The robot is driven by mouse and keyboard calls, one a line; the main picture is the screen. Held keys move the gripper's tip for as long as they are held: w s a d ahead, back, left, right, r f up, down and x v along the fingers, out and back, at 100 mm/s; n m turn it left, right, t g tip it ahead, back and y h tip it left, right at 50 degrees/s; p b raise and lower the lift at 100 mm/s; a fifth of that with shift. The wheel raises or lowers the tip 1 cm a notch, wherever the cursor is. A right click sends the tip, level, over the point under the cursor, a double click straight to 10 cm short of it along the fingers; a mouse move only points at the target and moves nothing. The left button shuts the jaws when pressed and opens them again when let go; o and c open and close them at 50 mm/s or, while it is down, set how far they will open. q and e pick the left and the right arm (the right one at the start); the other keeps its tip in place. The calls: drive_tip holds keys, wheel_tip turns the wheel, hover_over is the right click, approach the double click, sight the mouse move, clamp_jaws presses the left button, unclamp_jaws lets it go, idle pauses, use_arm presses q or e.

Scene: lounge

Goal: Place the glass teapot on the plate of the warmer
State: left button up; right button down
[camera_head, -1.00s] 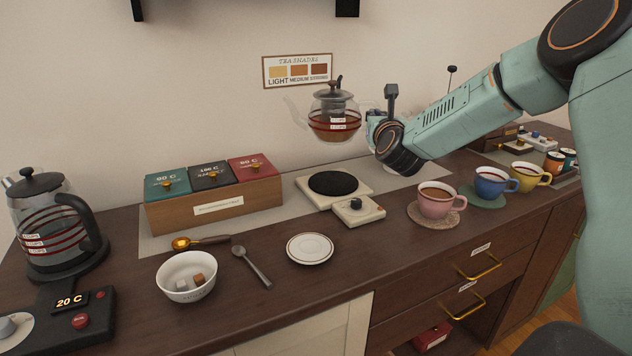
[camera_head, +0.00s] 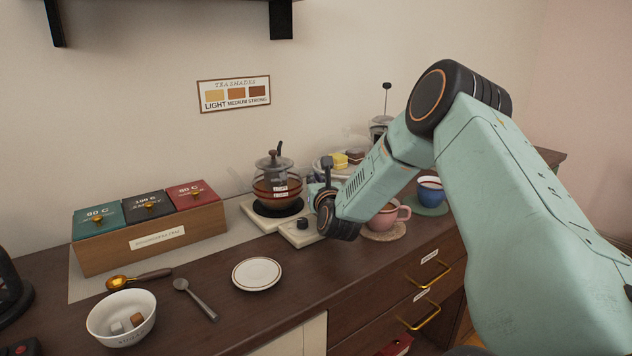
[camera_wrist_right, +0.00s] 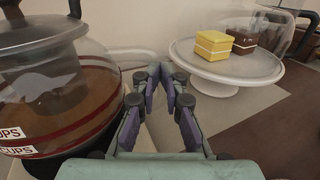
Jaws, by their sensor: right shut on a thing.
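The glass teapot (camera_head: 278,188), with a dark lid and brown tea inside, is upright over the black round plate of the warmer (camera_head: 257,214). Its base looks to be on the plate or just above it; I cannot tell which. My right gripper (camera_head: 314,194) is at the teapot's right side, shut on it; the grip itself is mostly hidden in the head view. In the right wrist view, the teapot (camera_wrist_right: 60,95) fills the left side beside my right gripper's fingers (camera_wrist_right: 160,80). My left gripper is not in view.
A cake stand (camera_wrist_right: 215,68) with a clear dome is behind the gripper. The pink cup (camera_head: 385,215) and blue cup (camera_head: 430,188) are to the right. The tea box (camera_head: 150,240), saucer (camera_head: 257,274) and sugar bowl (camera_head: 120,318) are left and in front.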

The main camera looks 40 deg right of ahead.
drive_tip(key=shift+w+r, duration=0.1)
drive_tip(key=shift+r, duration=0.05)
drive_tip(key=c, duration=1.4)
unclamp_jaws()
drive_tip(key=shift+f, duration=0.25)
drive_tip(key=shift+r, duration=0.1)
drive_tip(key=shift+r, duration=0.15)
drive_tip(key=p+v, duration=0.2)
drive_tip(key=v, duration=1)
